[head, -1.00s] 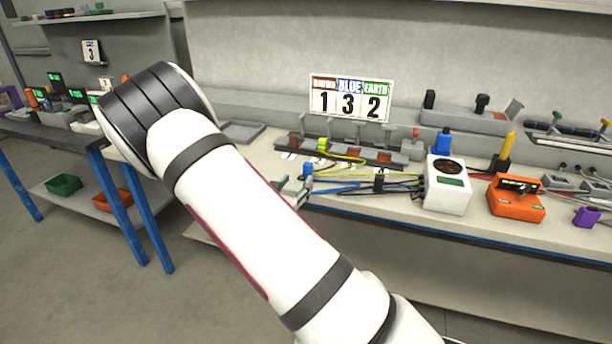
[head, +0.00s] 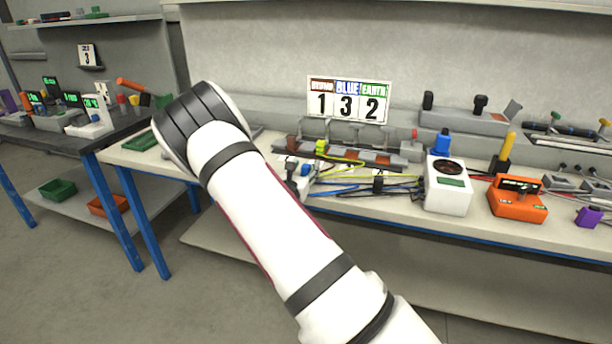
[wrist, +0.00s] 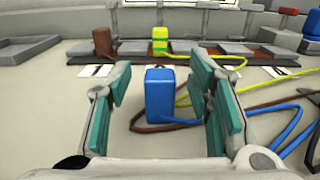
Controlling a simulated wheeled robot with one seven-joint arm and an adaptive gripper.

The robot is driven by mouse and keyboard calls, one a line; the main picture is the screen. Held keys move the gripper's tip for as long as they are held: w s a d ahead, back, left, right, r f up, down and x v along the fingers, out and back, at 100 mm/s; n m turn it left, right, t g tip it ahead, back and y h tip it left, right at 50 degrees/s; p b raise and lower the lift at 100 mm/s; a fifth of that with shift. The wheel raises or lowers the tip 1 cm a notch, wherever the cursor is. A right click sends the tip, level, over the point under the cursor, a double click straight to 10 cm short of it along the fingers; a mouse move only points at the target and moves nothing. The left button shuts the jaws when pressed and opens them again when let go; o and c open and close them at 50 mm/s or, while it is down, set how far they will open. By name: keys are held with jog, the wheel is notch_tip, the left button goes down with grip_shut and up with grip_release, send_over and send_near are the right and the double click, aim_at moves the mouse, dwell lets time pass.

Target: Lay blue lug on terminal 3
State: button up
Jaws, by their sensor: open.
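The blue lug (wrist: 160,96) stands upright on the bench between the two fingers of my open gripper (wrist: 163,88). Gaps show on both sides of it. A blue cable runs from its foot to the right. In the head view, the blue lug (head: 306,170) shows beside my gripper (head: 298,168), partly hidden. Behind it, the terminal row carries a brown lug (wrist: 103,42) at the left and a yellow-green lug (wrist: 160,38) at the second place. The third place from the left (wrist: 232,47) looks bare. The number cards in front are partly hidden and hard to read.
A sign (head: 347,100) reads brown 1, blue 3, earth 2. Brown, yellow-green and blue cables cross the bench right of the lug. A white meter box (head: 446,186) and an orange device (head: 516,200) stand further right. A grey tray (wrist: 27,48) lies at the left.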

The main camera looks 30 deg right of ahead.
jog(key=shift+x, duration=0.8)
jog(key=shift+c, duration=0.6)
grip_shut()
jog(key=shift+r, duration=0.2)
